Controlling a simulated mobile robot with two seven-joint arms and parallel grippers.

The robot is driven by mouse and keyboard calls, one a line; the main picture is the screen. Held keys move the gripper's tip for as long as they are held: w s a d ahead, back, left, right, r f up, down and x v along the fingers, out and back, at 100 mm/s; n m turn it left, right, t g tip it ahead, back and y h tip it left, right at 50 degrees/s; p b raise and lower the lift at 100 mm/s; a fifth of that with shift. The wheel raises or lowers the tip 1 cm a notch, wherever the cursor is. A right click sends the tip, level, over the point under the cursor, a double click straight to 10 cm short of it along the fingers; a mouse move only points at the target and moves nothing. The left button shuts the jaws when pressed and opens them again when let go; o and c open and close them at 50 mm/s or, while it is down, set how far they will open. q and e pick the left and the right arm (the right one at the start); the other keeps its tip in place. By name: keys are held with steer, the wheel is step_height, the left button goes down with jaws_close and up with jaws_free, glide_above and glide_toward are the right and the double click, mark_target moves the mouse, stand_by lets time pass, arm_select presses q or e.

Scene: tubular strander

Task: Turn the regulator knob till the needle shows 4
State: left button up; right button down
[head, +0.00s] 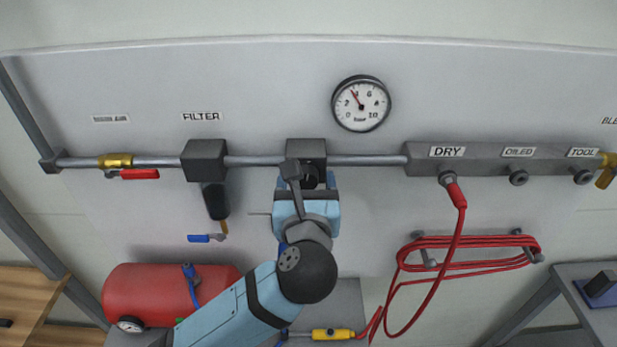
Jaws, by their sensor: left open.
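The round pressure gauge (361,104) hangs on the wall panel above the pipe. Its red needle points up and to the left, at or close to the 4; the exact reading is too small to tell. The dark regulator block (306,150) sits on the pipe below and left of the gauge. My left gripper (310,180) is right under this block, with its jaws open around or beside the knob. The knob is mostly hidden by the gripper, so I cannot tell whether the fingers touch it. My right gripper is not in view.
A filter (206,162) with a hanging bowl is left of the regulator. A yellow valve with red handle (138,174) is farther left. The manifold (480,158) and coiled red hose (470,242) are right. A red tank (165,292) stands below left.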

arm_select(q)
steer(key=shift+s, duration=0.15)
steer(key=c, duration=0.9)
steer(key=shift+r+m+p, duration=0.15)
steer(key=shift+m+p, duration=0.15)
steer(key=shift+p, duration=0.2)
steer(key=o, duration=0.9)
